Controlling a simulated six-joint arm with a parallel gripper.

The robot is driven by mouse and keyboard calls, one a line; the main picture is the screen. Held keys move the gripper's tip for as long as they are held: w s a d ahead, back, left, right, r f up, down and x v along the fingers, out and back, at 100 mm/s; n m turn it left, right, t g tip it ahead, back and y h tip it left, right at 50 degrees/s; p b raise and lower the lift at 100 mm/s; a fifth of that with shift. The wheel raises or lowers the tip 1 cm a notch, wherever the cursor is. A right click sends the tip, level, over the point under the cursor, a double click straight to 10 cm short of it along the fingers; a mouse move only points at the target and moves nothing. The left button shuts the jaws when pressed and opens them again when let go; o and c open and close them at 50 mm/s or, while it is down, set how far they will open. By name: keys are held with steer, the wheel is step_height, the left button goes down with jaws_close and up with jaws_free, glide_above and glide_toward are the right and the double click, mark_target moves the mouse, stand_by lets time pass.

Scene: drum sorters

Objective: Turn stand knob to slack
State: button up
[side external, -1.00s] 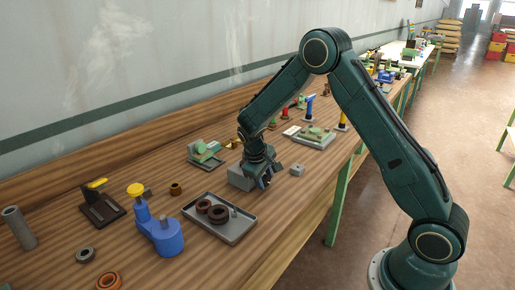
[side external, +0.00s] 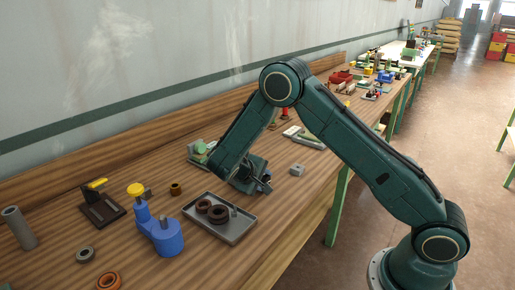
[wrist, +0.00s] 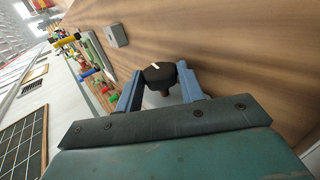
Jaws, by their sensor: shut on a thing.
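A black knob (wrist: 159,77) with a short white mark on its face is between my gripper's two blue fingers in the wrist view. My gripper (wrist: 161,70) is shut on the knob. In the side view my gripper (side external: 265,186) is low over the bench, just right of the tray. The side view does not show the knob clearly, and my wrist covers most of what is there. I cannot read the knob's scale or any slack marking.
A grey tray (side external: 236,234) with brown rings lies left of my gripper. A blue stand with a yellow top (side external: 166,238) is further left. A small grey block (side external: 297,169) is close on the right. A green-and-grey fixture (side external: 199,152) stands behind.

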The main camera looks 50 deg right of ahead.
steer(key=shift+w+a+f+h, duration=0.1)
steer(key=shift+a+f+h, duration=0.05)
steer(key=shift+h, duration=0.95)
steer(key=o, duration=1)
steer(key=shift+f, duration=0.1)
steer(key=shift+a, duration=0.1)
steer(key=shift+v, duration=4)
steer(key=shift+r, duration=0.3)
